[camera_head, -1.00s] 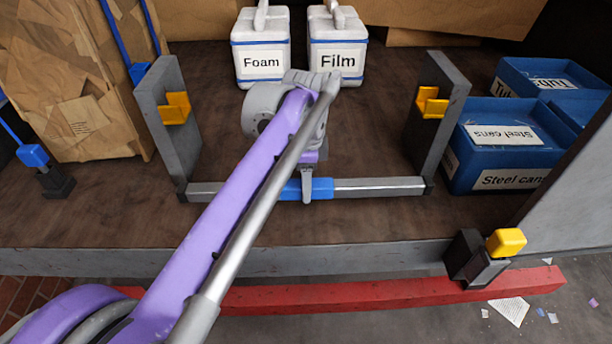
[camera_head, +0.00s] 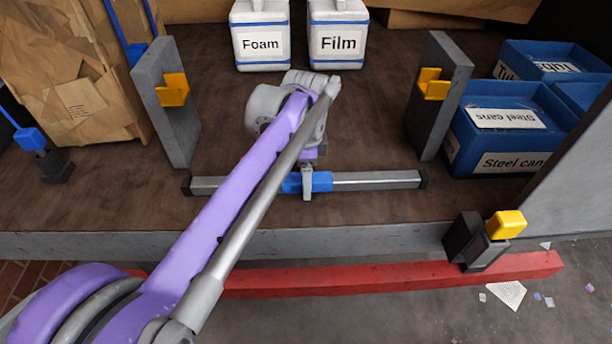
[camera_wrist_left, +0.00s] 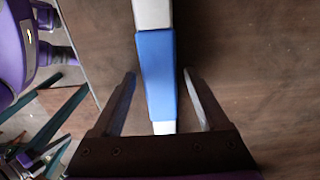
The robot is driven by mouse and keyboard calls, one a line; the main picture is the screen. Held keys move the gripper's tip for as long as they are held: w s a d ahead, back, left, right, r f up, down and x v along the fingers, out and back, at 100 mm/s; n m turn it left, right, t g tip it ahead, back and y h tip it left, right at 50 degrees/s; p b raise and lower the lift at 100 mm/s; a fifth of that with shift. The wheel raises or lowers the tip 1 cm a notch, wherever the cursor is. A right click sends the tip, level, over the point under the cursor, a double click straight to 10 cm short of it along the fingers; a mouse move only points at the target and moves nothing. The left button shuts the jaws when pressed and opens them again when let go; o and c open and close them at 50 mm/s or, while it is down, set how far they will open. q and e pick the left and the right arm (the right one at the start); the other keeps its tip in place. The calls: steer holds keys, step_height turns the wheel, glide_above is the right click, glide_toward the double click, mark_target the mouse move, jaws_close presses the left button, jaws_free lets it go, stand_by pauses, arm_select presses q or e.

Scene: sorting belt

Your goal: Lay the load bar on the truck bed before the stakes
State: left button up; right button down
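The load bar (camera_head: 375,180), silver with a blue middle sleeve and dark end caps, lies level across the truck bed (camera_head: 240,212). It is on the near side of the two grey stakes, the left stake (camera_head: 166,118) and the right stake (camera_head: 440,110), each with a yellow bracket. A strip of bed shows between bar and stakes. My left gripper (camera_head: 307,188) is at the blue sleeve. In the left wrist view the gripper's fingers (camera_wrist_left: 158,75) are spread on either side of the sleeve (camera_wrist_left: 156,85), with gaps on both sides. My right gripper is not in view.
White Foam (camera_head: 262,45) and Film (camera_head: 338,45) containers stand at the back. Blue bins (camera_head: 500,145) are at the right, a wrapped brown stack (camera_head: 75,95) at the left. A black post with a yellow cap (camera_head: 506,224) stands at the bed's front edge, above a red beam (camera_head: 390,277).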

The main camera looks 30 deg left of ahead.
arm_select(q)
step_height(320, 180, up, 12)
steer(key=p, duration=0.1)
steer(key=shift+r+p, duration=0.15)
steer(key=shift+p, duration=0.2)
stand_by(0.4)
